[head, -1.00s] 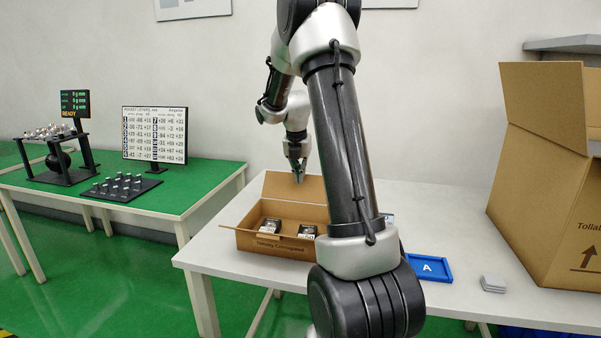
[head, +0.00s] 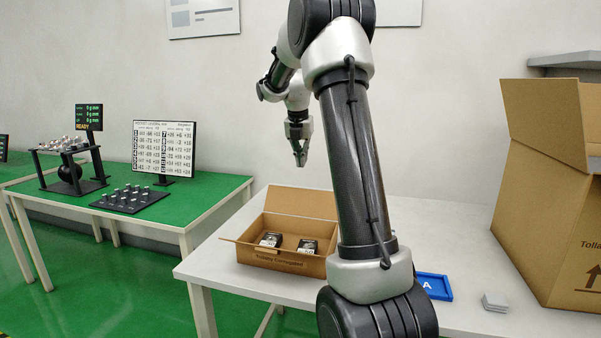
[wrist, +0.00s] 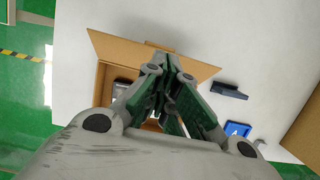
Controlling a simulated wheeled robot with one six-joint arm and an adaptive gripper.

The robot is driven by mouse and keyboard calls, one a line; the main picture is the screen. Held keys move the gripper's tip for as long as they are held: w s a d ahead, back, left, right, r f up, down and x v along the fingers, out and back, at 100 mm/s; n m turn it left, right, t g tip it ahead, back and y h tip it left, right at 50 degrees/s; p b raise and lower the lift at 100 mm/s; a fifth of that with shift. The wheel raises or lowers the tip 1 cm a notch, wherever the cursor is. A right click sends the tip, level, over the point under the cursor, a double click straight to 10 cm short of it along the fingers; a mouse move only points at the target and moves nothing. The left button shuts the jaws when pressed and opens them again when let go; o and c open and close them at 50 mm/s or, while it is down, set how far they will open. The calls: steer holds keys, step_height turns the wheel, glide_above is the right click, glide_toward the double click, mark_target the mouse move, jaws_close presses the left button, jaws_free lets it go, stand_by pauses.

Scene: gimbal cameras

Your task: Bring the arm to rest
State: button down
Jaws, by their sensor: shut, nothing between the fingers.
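My gripper (head: 300,158) hangs in the air above the back of the small open cardboard box, pointing down. It is shut and empty. In the wrist view my gripper (wrist: 168,88) covers much of the small open box (wrist: 118,58). In the head view the small box (head: 262,261) stands on the white table with its lid flap raised at the back.
A blue tray marked A (head: 440,293) and grey flat pieces (head: 495,302) lie on the white table (head: 215,265). A large open carton (head: 545,215) stands at the right. A green table (head: 205,195) with a rack, display and chart board is at the left.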

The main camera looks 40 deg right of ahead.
steer(key=s+a+m+t, duration=0.1)
steer(key=s+a+m, duration=0.5)
steer(key=s, duration=0.5)
steer(key=s+a+m+y, duration=0.1)
steer(key=s+a+m, duration=0.6)
steer(key=s+m, duration=0.4)
steer(key=s+a+m+t+y, duration=0.1)
steer(key=s+a+m, duration=0.6)
steer(key=s, duration=0.4)
steer(key=shift+s+a+r+m+t, duration=0.2)
steer(key=shift+a+m+t, duration=0.1)
steer(key=shift+m, duration=0.5)
